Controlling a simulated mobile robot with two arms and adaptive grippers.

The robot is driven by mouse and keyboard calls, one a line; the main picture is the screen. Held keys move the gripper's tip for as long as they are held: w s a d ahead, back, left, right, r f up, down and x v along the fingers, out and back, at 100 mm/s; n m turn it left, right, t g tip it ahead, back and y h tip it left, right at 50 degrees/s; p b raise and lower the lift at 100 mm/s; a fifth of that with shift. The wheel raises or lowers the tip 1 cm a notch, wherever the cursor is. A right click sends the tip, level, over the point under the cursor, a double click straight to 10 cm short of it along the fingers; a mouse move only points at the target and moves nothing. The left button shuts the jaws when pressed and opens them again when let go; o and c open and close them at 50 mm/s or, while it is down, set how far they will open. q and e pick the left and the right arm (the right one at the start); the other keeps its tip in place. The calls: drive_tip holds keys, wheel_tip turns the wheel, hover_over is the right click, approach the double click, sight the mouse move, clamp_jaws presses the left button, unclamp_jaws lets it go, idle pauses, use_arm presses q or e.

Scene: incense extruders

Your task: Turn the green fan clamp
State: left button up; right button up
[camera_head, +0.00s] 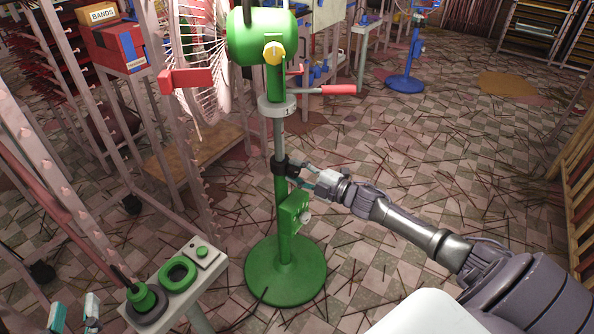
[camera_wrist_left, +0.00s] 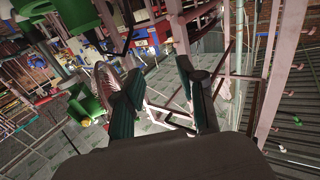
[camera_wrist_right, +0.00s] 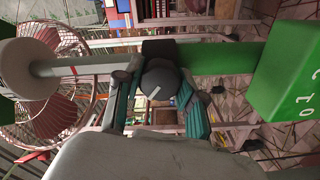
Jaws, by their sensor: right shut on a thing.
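The green fan has a motor housing (camera_head: 250,42), a pole and a round green base (camera_head: 285,275) on the floor. Its black clamp (camera_head: 281,166) is a collar around the pole, where the grey upper tube meets the green lower tube. My right gripper (camera_head: 303,176) is at the clamp from the right. In the right wrist view the clamp's round black knob (camera_wrist_right: 159,80), with a white mark, sits between the teal fingers (camera_wrist_right: 160,105), which are shut on it. My left gripper (camera_head: 74,314) is low at the left, fingers apart and empty; it also shows in the left wrist view (camera_wrist_left: 162,108).
A green numbered switch box (camera_head: 293,213) is on the pole below the clamp. A red handle (camera_head: 338,90) sticks out above it. A pale stand (camera_head: 190,285) with green parts is near my left gripper. Racks fill the left. A blue fan (camera_head: 404,83) stands behind; floor at right is open.

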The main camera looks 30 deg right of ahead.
drive_tip(key=shift+f+n, duration=0.1)
drive_tip(key=shift+n, duration=0.8)
drive_tip(key=n, duration=0.2)
drive_tip(key=shift+n+b, duration=0.3)
drive_tip(key=shift+n, duration=0.1)
drive_tip(key=n+b, duration=0.1)
drive_tip(key=n, duration=0.1)
drive_tip(key=shift+n, duration=0.4)
use_arm(q)
wheel_tip(320, 180, up, 8)
drive_tip(key=s+t+h, duration=0.1)
drive_tip(key=t+h, duration=0.1)
drive_tip(key=t, duration=0.2)
drive_tip(key=shift+s+d+f+t, duration=0.2)
drive_tip(key=shift+d+f+t, duration=0.05)
drive_tip(key=shift+d+t, duration=0.15)
use_arm(e)
drive_tip(key=shift+n, duration=0.9)
drive_tip(key=o, duration=1.2)
drive_tip(key=shift+c, duration=0.2)
drive_tip(key=v, duration=1.2)
